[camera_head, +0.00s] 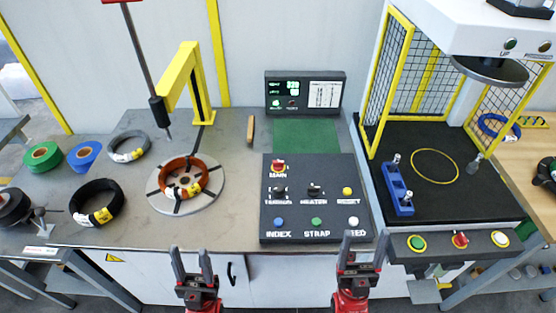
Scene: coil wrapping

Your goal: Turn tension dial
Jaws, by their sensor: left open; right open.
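The dark control panel (300,213) lies on the bench in the middle of the head view. Its tension dial (279,191) is a black knob at the left of the middle row, with a label below it that reads roughly "TENSION". My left gripper (192,264) is open and empty at the bench's front edge, to the lower left of the panel. My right gripper (359,262) is open and empty just in front of the panel's lower right corner, partly hiding the label there. Neither gripper touches the dial.
The panel also carries a red main switch (279,167), a heater knob (315,188) and several coloured buttons. A display box (305,91) stands behind. An orange coil (184,177) lies on a round turntable at left, under a yellow arm (191,75). A caged press (436,166) stands at right.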

